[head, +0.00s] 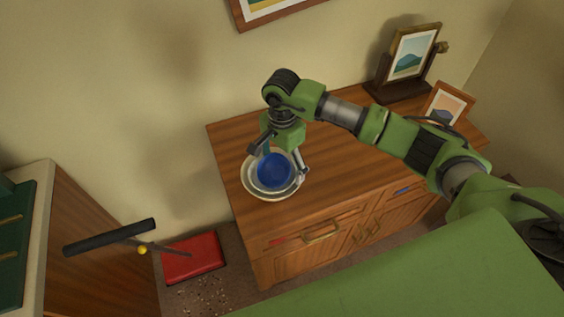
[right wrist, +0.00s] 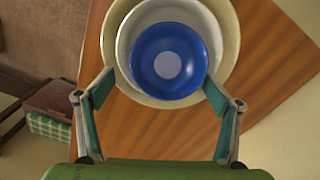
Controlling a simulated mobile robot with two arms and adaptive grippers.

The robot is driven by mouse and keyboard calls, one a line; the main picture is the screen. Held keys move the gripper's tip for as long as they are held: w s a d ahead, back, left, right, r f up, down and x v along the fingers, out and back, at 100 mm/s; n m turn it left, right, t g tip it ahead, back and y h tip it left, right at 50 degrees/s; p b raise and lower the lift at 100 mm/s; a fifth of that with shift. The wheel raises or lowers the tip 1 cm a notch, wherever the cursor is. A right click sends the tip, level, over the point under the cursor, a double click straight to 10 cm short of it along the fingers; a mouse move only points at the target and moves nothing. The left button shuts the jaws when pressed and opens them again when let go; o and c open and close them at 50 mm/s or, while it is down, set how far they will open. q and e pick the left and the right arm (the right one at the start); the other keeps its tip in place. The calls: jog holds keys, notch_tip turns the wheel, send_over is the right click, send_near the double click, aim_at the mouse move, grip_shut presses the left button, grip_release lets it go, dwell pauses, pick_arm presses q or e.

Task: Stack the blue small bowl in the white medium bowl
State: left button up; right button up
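The blue small bowl (head: 274,170) sits inside the white medium bowl (head: 254,180), and both are within a larger cream bowl (head: 270,197) on the wooden cabinet. In the right wrist view the blue bowl (right wrist: 168,66), the white bowl (right wrist: 124,46) and the cream bowl (right wrist: 231,27) look nested, with the blue one on top. Whether the blue bowl rests fully on the white one I cannot tell. My right gripper (head: 279,161) is above the bowls, pointing down. Its fingers (right wrist: 159,90) are spread wide, with nothing clearly gripped. My left gripper is not in view.
The wooden cabinet top (head: 345,165) is clear to the right of the bowls. Two picture frames (head: 411,54) (head: 447,103) stand at its far right. A red box (head: 193,257) lies on the floor at left. A dark bar (head: 110,237) shows nearby.

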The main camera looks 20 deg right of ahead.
aim_at(282, 173)
notch_tip(282, 173, up, 12)
jog(key=b, duration=0.4)
jog(key=shift+r, duration=0.2)
